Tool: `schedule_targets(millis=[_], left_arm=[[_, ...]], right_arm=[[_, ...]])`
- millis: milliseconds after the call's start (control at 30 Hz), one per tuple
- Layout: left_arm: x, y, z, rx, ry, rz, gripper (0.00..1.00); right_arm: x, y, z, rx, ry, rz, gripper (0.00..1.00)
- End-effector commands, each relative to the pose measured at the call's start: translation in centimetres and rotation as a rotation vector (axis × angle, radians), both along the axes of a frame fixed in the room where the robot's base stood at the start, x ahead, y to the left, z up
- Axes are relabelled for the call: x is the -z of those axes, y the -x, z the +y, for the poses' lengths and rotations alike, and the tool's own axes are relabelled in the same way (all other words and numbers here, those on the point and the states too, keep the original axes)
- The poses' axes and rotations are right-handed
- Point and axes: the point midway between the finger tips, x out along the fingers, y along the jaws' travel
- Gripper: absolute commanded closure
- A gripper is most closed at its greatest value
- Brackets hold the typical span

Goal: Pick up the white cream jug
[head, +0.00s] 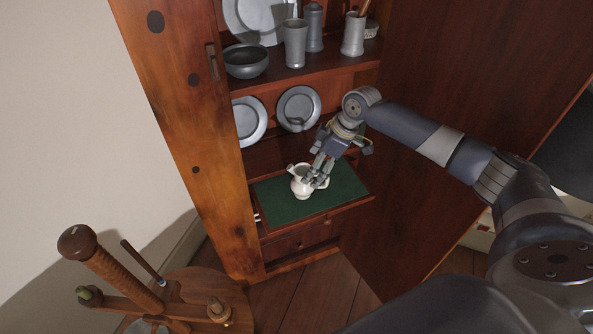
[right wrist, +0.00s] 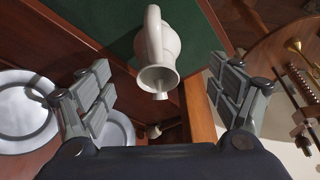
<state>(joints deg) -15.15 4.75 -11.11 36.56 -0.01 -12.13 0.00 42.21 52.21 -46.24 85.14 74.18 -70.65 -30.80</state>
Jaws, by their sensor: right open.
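The white cream jug (head: 300,183) stands on the green-topped pull-out board (head: 284,206) of the wooden cupboard. My right gripper (head: 318,177) is at the jug's right side in the head view, its fingers overlapping part of the jug. In the right wrist view the jug (right wrist: 158,50) lies between and beyond the two spread fingers of my right gripper (right wrist: 165,98). Clear gaps show on both sides of the jug there, and the fingers hold nothing. My left gripper is not in view.
Pewter plates (head: 299,108) lean on the shelf behind the board. A bowl (head: 246,61) and cups (head: 295,44) stand on the shelf above. A wooden spinning-wheel-like piece (head: 190,300) stands at the lower left. Open floor lies in front.

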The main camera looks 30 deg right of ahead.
Motion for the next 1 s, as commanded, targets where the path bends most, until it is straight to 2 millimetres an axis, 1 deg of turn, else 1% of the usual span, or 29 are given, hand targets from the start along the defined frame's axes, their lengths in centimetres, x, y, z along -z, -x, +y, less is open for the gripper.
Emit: schedule_targets(millis=[33, 133, 200, 300, 367, 467, 567, 700, 800, 900, 1000], left_arm=[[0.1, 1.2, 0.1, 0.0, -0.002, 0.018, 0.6], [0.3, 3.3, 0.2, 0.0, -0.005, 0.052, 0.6], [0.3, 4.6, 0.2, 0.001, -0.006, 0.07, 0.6], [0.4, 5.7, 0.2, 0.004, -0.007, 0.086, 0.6], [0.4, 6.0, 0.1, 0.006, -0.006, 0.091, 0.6], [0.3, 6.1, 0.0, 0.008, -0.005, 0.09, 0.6], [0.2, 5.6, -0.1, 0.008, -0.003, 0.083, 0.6], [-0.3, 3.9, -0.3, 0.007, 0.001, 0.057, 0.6], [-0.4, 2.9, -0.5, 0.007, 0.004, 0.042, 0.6], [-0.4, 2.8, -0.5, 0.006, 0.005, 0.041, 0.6], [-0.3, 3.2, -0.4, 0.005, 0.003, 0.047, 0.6]], right_arm=[[0.2, 0.0, 0.1, 0.001, 0.0, 0.002, 0.16], [1.2, -0.3, 0.5, 0.0, -0.003, 0.002, 0.16], [2.3, -0.6, 0.9, 0.001, -0.002, 0.003, 0.16], [3.8, -1.0, 1.3, 0.002, -0.003, 0.002, 0.16], [4.4, -1.2, 1.5, 0.001, -0.002, 0.0, 0.16], [5.1, -1.4, 1.6, 0.001, 0.0, 0.0, 0.16], [5.7, -1.6, 1.9, 0.001, -0.001, 0.0, 0.16], [7.3, -2.2, 2.6, 0.001, -0.002, 0.001, 0.16], [8.7, -2.6, 3.0, 0.002, -0.001, 0.002, 0.16], [9.5, -2.8, 3.2, 0.002, 0.0, 0.001, 0.16], [9.9, -2.9, 3.3, 0.002, -0.001, -0.001, 0.16]])
